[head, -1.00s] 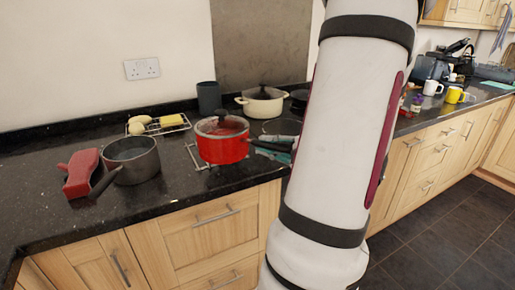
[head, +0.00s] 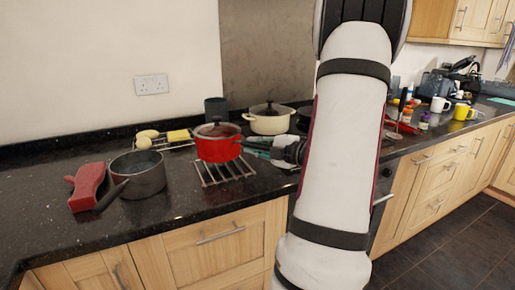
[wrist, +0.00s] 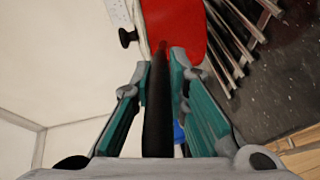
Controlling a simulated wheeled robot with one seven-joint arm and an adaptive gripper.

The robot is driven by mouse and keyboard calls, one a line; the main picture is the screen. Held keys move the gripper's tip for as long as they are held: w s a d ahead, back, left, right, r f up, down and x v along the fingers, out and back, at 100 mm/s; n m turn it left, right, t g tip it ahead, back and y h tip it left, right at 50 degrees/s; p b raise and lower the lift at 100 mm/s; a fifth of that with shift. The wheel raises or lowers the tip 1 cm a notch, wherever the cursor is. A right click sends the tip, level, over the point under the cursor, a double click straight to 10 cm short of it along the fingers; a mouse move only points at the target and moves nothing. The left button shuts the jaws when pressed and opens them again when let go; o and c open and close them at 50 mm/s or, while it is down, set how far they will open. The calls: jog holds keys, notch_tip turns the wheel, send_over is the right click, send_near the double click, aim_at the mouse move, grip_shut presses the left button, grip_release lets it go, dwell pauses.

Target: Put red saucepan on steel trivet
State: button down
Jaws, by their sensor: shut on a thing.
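The red saucepan (head: 218,145), with a dark lid, appears upright over the back part of the steel trivet (head: 230,174). The trivet's front bars show bare; whether the pan touches it or hangs just above I cannot tell. My gripper (head: 290,152) is to the right of the pan, partly hidden by my arm. In the wrist view, my gripper (wrist: 160,85) is shut on the pan's black handle (wrist: 158,110). The red pan body (wrist: 175,28) lies beyond the fingertips, with the trivet bars (wrist: 222,50) to its right.
A grey saucepan (head: 138,174) and a red object (head: 87,187) stand at left. Behind are a rack with food (head: 165,138), a dark cup (head: 215,108) and a cream pot (head: 268,119). The front left counter is clear.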

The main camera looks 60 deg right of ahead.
jog(key=shift+w+d+r, duration=0.15)
jog(key=shift+w+d, duration=0.1)
jog(key=shift+w, duration=0.15)
jog(key=shift+f, duration=1.7)
jog(key=shift+f+b, duration=0.1)
jog(key=shift+b, duration=0.2)
jog(key=c, duration=1.6)
grip_release()
jog(key=shift+f, duration=0.25)
jog(key=shift+o, duration=0.2)
jog(key=shift+s, duration=0.1)
jog(key=shift+r, duration=0.15)
jog(key=s+a+r+p, duration=0.1)
jog(key=s, duration=1)
jog(key=shift+s+a+r, duration=0.25)
jog(key=shift+s+r, duration=0.05)
jog(key=shift+s, duration=0.1)
